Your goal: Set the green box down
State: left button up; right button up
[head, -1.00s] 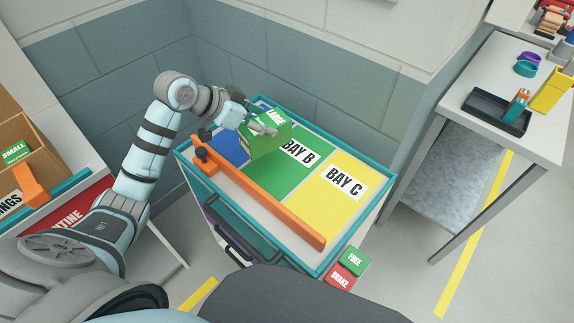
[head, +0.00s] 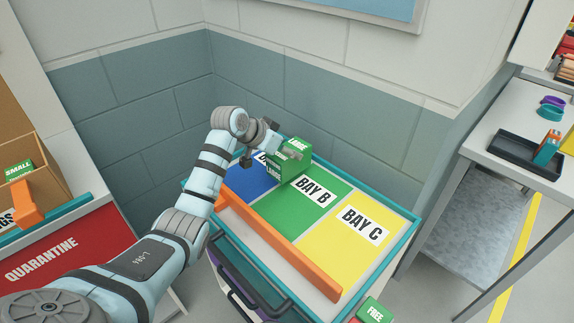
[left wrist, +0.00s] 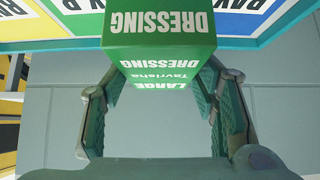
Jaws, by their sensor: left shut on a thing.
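The green box (head: 292,160), labelled LARGE, is over the back of the cart's tray top, by the border of the blue bay (head: 247,180) and the green BAY B (head: 318,200). My left gripper (head: 283,152) is shut on it, coming in from the left. In the left wrist view, the box (left wrist: 160,45) shows its DRESSING label between the two green-padded fingers (left wrist: 160,105). I cannot tell whether its underside touches the tray. The blue bay's label is partly hidden by the box and gripper. My right gripper is not in view.
The yellow BAY C (head: 350,240) and most of BAY B are clear. An orange bar (head: 280,245) runs along the tray's near side, inside a teal rim (head: 405,245). A wall stands close behind. A quarantine stand (head: 60,255) is left, a table (head: 500,165) right.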

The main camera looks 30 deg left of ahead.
pick_arm(q)
notch_tip(320, 180, down, 4)
jog(key=shift+s+b, duration=0.1)
jog(key=shift+b, duration=0.25)
jog(key=o, duration=1.3)
jog(key=shift+r, duration=0.1)
jog(key=shift+s+a+r, duration=0.1)
jog(key=shift+s+r, duration=0.15)
jog(key=shift+r, duration=0.05)
jog(key=p+v, duration=0.2)
jog(key=v, duration=0.9)
jog(key=shift+s, duration=0.1)
